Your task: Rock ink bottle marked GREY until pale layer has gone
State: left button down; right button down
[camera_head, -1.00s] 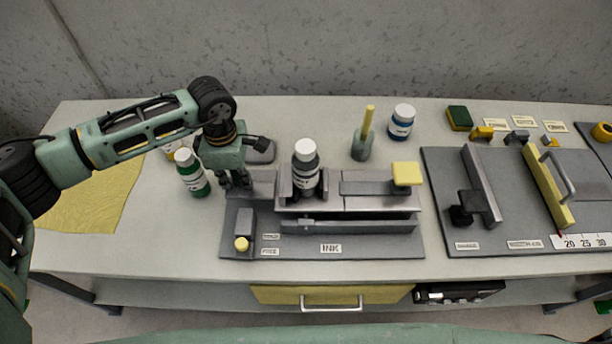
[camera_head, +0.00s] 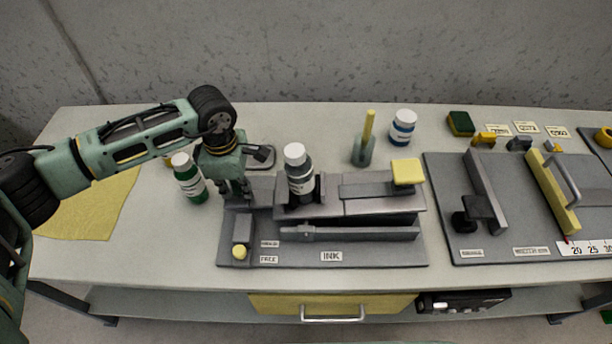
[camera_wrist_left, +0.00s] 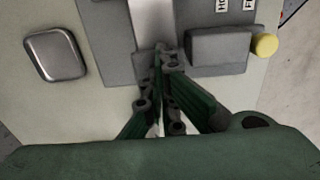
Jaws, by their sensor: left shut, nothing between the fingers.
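A dark ink bottle (camera_head: 299,174) with a white cap stands in the cradle of the grey rocker (camera_head: 365,208) marked INK. The bottle leans a little to the left. Its label is too small to read surely, and I cannot make out a pale layer. My left gripper (camera_head: 236,192) is shut and empty, pointing down at the rocker's left end. In the left wrist view its fingertips (camera_wrist_left: 167,62) are together over the end of the metal strip (camera_wrist_left: 154,24); contact seems likely. A dark gap shows under the rocker's right part. My right gripper is out of view.
A green bottle (camera_head: 188,178) stands close left of my gripper. A yellow pad (camera_head: 407,171) sits on the rocker's right end, and a yellow knob (camera_head: 239,252) at its front left. A blue bottle (camera_head: 402,127) and a holder (camera_head: 363,150) stand behind.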

pick_arm(q)
jog(key=shift+r+p, duration=1)
jog(key=shift+r, duration=1.2)
jog(key=shift+a, duration=0.1)
jog(key=shift+f+b, duration=3.1)
jog(key=shift+f, duration=0.15)
jog(key=shift+r+p, duration=0.75)
jog(key=shift+r, duration=0.5)
jog(key=shift+r+p, duration=0.8)
jog(key=shift+r, duration=1.2)
